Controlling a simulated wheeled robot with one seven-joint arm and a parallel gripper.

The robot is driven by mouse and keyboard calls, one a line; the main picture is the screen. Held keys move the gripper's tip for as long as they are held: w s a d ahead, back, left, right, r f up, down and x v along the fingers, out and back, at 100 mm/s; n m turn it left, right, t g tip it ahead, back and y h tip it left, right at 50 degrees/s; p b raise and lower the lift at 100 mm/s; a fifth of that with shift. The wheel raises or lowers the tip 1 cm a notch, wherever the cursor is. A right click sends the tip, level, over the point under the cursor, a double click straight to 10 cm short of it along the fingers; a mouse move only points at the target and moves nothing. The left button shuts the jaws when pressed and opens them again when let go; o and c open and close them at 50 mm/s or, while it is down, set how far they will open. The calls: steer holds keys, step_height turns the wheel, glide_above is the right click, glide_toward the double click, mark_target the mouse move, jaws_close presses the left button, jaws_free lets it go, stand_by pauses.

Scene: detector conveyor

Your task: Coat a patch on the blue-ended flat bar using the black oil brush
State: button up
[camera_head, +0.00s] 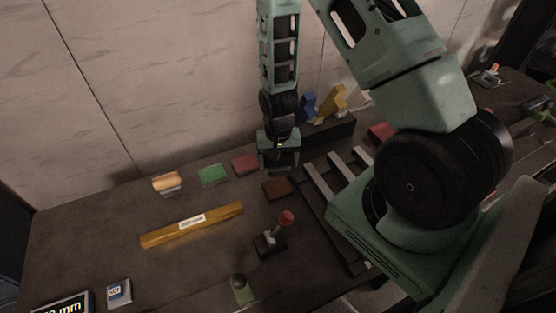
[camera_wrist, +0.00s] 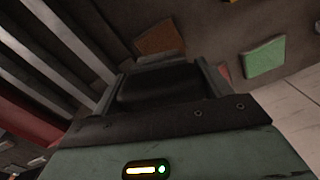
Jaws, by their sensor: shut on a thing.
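My gripper (camera_head: 281,168) points down over the table, behind the brown pad in the head view. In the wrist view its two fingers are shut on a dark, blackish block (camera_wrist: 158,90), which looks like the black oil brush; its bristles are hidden. Several grey flat bars (camera_head: 320,183) lie side by side on a dark rack to the right of my gripper. They also show at the upper left of the wrist view (camera_wrist: 82,42). No blue end is visible on them, so I cannot tell which is the blue-ended bar. The held block is apart from the bars.
A brown pad (camera_head: 277,188), red pad (camera_head: 245,164), green pad (camera_head: 213,175) and orange-topped item (camera_head: 167,182) lie nearby. A yellow bar (camera_head: 160,238) and red-knobbed stick (camera_head: 286,217) are in front. A dark holder (camera_head: 327,132) with blue and yellow pieces stands behind.

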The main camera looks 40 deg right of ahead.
mark_target(278, 173)
steer(key=shift+w, duration=0.25)
steer(key=shift+s+f, duration=0.15)
steer(key=shift+f, duration=0.1)
steer(key=shift+f+b, duration=2.3)
steer(key=shift+f, duration=0.5)
steer(key=shift+f+b, duration=0.4)
steer(key=shift+f, duration=0.15)
steer(key=shift+r+p, duration=2.75)
steer(key=shift+r, duration=0.85)
